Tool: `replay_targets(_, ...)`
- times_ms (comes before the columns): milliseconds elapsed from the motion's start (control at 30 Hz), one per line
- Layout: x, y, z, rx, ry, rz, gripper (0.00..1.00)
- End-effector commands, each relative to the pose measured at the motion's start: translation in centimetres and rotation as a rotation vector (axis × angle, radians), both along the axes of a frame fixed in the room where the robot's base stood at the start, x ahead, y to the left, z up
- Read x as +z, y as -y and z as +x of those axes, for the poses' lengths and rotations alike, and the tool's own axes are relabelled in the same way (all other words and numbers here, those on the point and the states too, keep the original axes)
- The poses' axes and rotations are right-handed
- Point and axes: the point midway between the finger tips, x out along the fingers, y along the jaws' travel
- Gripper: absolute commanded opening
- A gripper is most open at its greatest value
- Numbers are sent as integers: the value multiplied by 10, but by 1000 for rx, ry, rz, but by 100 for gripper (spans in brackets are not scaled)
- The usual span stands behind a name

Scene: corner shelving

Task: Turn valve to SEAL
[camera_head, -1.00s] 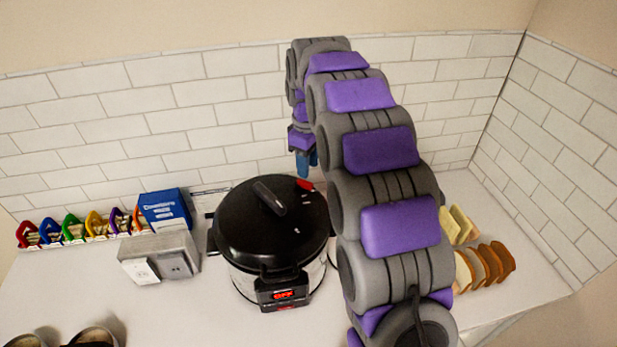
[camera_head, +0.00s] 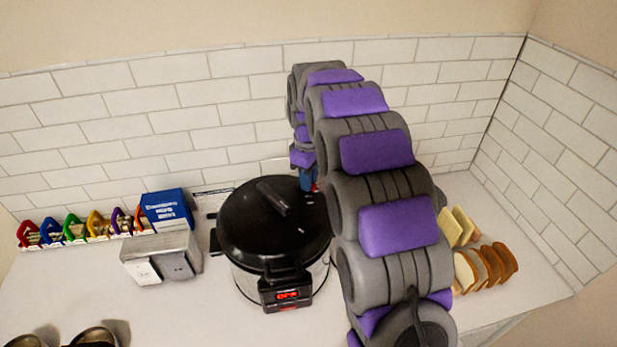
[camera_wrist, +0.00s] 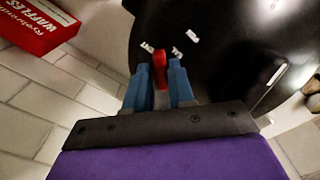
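The black lid (camera_head: 240,215) tops a round pressure cooker (camera_head: 322,275) on the counter. Its small red valve (camera_wrist: 160,68) is near the lid's back right edge; small white labels (camera_wrist: 177,52) beside it are too blurred to read. My gripper (camera_wrist: 161,70) has its blue fingers on either side of the red valve, with narrow gaps showing, so it looks open around it. In the head view my gripper (camera_head: 309,182) is low at the lid's back right, and its fingers mostly hide the valve.
Coloured clips (camera_head: 75,230) line the back left. Bread slices (camera_head: 485,267) lie at right. A red waffles box (camera_wrist: 40,22) shows in the wrist view. A tiled wall (camera_head: 235,90) rises behind.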

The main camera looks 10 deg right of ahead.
Motion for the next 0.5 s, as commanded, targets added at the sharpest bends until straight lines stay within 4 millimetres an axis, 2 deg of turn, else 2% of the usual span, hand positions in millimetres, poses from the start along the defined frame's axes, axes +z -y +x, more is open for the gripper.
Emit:
replay_targets(33, 0, -2, 1, 2, 2, 5, 9)
replay_targets(133, 0, -1, 1, 3, 2, 7, 0)
replay_targets(500, 1, -1, 2, -23, 5, 7, 0)
